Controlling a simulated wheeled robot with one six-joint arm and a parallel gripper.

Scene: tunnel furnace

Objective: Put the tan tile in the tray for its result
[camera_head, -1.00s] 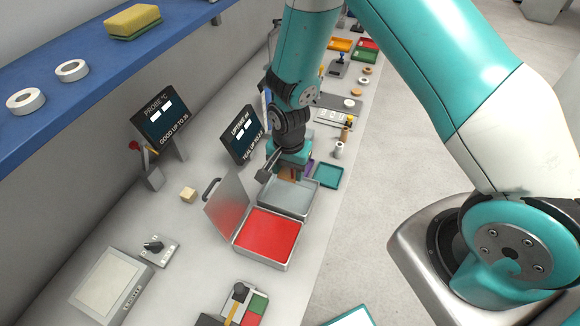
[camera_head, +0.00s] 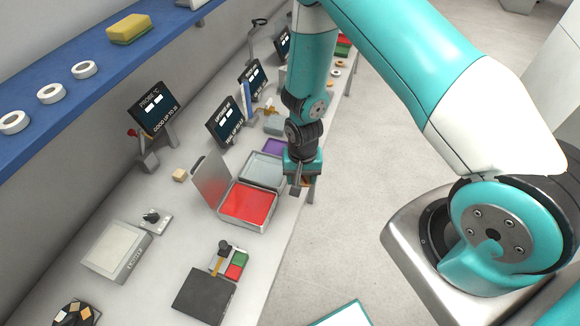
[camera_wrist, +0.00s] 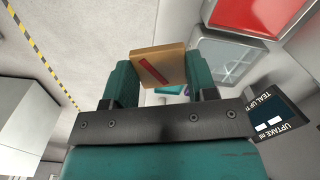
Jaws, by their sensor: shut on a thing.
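My gripper (camera_wrist: 158,78) is shut on the tan tile (camera_wrist: 160,62), which has a dark red stripe on its face. In the head view my gripper (camera_head: 300,186) hangs at the bench's right edge, beside the red-floored tray (camera_head: 270,225) and the grey tray (camera_head: 284,164); the tile barely shows there. A purple tray (camera_head: 274,146) lies behind the grey one. A teal patch (camera_wrist: 167,90) shows between the fingers in the wrist view; the teal tray is hidden in the head view. A screen (camera_head: 225,121) reads uptake in ml, with "TEAL UP TO" and a partly unreadable figure.
A raised lid (camera_head: 211,180) stands at the left of the red-floored tray. Another screen (camera_head: 155,112) reads "PROBE °C, GOOD UP TO 35". A small tan block (camera_head: 180,174) sits on the bench. A blue shelf (camera_head: 75,95) overhangs the left side. Open floor lies to the right.

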